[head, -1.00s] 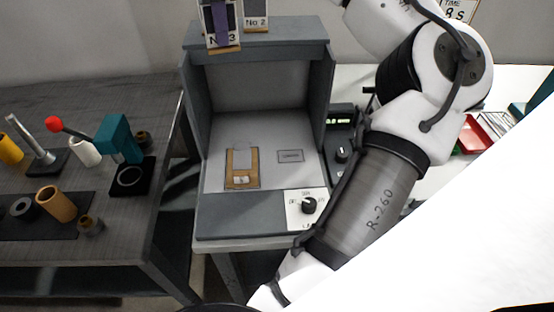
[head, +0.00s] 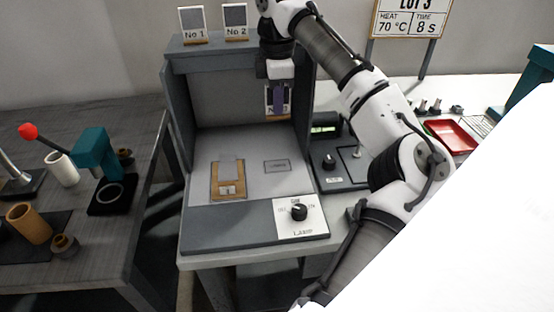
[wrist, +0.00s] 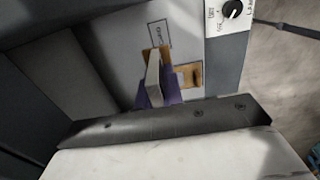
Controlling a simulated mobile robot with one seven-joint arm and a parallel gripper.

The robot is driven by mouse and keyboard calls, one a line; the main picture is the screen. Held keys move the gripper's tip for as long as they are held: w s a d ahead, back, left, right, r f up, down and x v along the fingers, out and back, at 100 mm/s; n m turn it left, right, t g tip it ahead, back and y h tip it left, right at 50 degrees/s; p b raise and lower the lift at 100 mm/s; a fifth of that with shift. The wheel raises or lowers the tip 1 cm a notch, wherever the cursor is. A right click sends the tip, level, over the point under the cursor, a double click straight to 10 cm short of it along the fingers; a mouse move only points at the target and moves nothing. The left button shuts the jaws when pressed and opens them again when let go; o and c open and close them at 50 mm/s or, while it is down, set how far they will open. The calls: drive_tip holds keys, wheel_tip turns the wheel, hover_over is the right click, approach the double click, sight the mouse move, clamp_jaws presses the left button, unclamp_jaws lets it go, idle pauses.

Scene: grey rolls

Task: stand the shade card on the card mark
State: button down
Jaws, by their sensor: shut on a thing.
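My gripper (head: 279,97) is shut on the shade card (head: 269,98), a pale card with a wooden foot. It holds the card upright in the booth's opening, above the floor, and a purple finger hides much of its face. In the wrist view the card (wrist: 153,72) is seen edge-on between the purple fingers (wrist: 158,92). The card mark (head: 277,166) is an outlined rectangle on the right of the booth floor, bare; it also shows in the wrist view (wrist: 159,34), beyond the card. The card appears apart from the floor.
A wooden holder (head: 229,194) with a grey sample lies left of the mark. The grey booth's side walls and roof (head: 210,45) enclose the space. Cards No 1 (head: 194,22) and No 2 (head: 235,20) stand on the roof. A lamp knob (head: 298,212) is at the front.

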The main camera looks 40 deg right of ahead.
wheel_tip(320, 180, down, 16)
drive_tip(key=shift+r+p, duration=0.15)
drive_tip(key=shift+p, duration=0.35)
drive_tip(key=c, duration=1.5)
unclamp_jaws()
drive_tip(key=shift+c, duration=0.2)
wheel_tip(320, 180, up, 12)
drive_tip(key=shift+r+b, duration=0.1)
drive_tip(key=shift+b, duration=0.25)
